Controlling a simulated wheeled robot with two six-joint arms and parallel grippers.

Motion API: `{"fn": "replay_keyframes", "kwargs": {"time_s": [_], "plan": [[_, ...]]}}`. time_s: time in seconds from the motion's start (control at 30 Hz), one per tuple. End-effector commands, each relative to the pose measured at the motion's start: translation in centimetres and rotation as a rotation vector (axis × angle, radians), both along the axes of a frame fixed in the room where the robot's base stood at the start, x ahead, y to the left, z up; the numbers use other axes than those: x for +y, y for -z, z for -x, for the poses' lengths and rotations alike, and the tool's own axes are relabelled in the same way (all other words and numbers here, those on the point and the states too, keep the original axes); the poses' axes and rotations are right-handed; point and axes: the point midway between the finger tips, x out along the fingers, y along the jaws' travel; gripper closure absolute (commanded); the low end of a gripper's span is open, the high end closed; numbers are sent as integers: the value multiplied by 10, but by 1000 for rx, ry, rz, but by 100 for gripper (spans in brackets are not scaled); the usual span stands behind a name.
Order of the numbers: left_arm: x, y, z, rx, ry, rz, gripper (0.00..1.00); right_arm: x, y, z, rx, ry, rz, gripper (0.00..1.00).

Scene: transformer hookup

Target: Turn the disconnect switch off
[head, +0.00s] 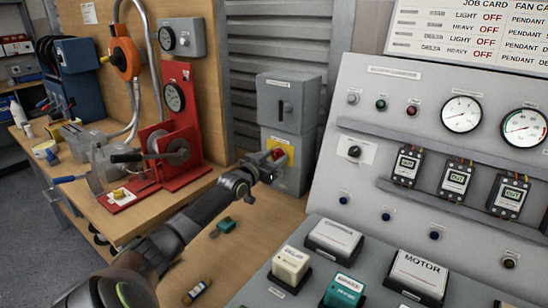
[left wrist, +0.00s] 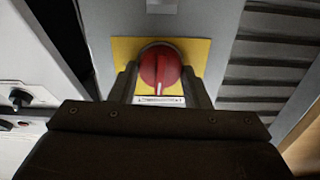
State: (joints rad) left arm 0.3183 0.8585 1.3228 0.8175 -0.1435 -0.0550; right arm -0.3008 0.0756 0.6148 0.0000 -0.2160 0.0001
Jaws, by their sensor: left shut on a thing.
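The disconnect switch is a red rotary knob on a yellow plate on the front of a grey box. In the head view the yellow plate (head: 289,150) shows with the red knob (head: 277,154) partly hidden by my gripper. In the left wrist view the red knob (left wrist: 161,70) sits between the two fingers, its white mark pointing to the bottom of the picture, on the yellow plate (left wrist: 124,48). My left gripper (head: 272,160) is shut on the knob, one finger on each side. My right gripper is in neither view.
A grey upper box (head: 288,102) with a slotted front is above the knob. A sloping grey panel (head: 355,90) with gauges and meters stands to the right. A red stand (head: 180,97) with a dial is on the wooden bench at left. A small green piece (head: 227,225) lies below my arm.

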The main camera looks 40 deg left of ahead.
Motion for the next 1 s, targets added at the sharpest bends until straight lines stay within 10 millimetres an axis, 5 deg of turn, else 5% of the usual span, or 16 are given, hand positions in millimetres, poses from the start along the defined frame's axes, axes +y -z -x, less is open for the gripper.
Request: {"fn": "replay_keyframes", "kwargs": {"time_s": [0.73, 0.77, 0.9, 1.0], "plan": [[0, 1, 0, -7, 0, 83, 80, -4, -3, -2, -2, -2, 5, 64], [0, 1, 0, -7, 0, 83, 53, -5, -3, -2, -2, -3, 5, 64], [0, 1, 0, -7, 0, 82, 37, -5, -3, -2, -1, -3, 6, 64], [0, 1, 0, -8, 0, 81, 37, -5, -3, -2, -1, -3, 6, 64]]}}
